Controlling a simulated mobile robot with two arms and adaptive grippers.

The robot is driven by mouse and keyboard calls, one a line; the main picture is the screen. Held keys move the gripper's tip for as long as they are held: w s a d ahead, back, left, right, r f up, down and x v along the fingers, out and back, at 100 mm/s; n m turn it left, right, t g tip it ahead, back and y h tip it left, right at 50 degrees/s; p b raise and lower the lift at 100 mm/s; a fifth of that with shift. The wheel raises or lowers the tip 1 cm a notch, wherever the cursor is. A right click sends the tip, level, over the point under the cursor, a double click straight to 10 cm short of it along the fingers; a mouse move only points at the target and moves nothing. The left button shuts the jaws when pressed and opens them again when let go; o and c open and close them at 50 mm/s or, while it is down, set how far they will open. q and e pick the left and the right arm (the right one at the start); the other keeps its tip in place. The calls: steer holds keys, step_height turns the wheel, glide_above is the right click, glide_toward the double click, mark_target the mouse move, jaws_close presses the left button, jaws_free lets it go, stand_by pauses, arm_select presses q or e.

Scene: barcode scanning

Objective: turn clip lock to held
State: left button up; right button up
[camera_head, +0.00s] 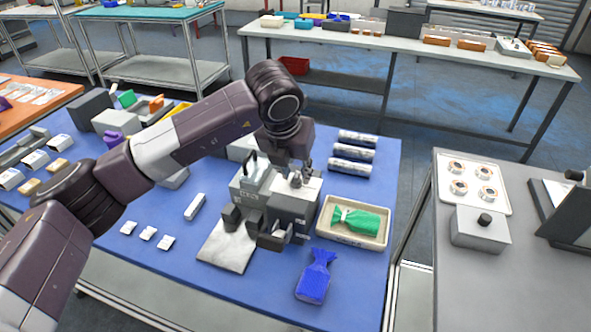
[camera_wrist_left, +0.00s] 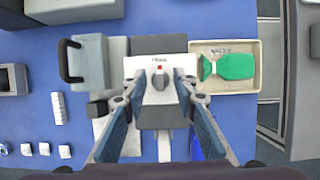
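A grey clip device (camera_head: 285,205) stands on the blue table, with dark blocks at its front. In the left wrist view its light top plate (camera_wrist_left: 143,68) carries a small grey knob (camera_wrist_left: 160,83), a red mark and tiny lettering I cannot read. This knob appears to be the clip lock. My left gripper (camera_wrist_left: 160,77) points down over the device, its two fingers apart on either side of the knob; I cannot tell whether they touch it. In the head view the left gripper (camera_head: 302,172) partly hides the knob. My right gripper is not in view.
A beige tray (camera_head: 325,228) with a green bag (camera_head: 360,220) lies right of the device. A blue bag (camera_head: 315,278) lies in front, near the table edge. Several grey cylinders (camera_head: 352,153) lie behind. A grey side table (camera_head: 455,290) stands at the right.

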arm_select(q)
jaws_close()
